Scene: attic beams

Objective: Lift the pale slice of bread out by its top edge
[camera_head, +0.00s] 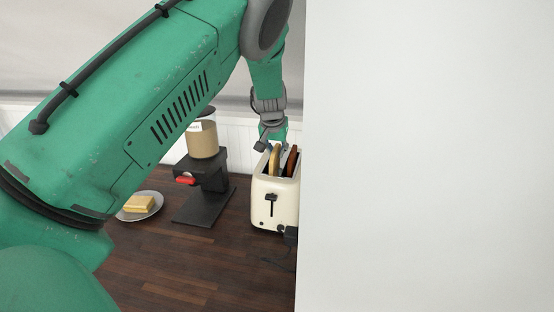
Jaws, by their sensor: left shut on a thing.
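A cream toaster (268,214) stands on the dark wooden counter, with its lever and dial facing me. The pale slice of bread (274,161) stands upright in its left slot, with its upper part showing above the slot. A dark brown slice (291,161) stands in the slot to its right. My left gripper (272,146) reaches down from above and is shut on the pale slice at its top edge. The lower part of the slice is hidden inside the toaster. My right gripper is out of view.
A large white panel (430,160) fills the right side and cuts off the toaster's right edge. A coffee grinder (203,172) stands left of the toaster. A plate (124,215) with butter (139,204) lies farther left. Counter (215,270) in front is clear.

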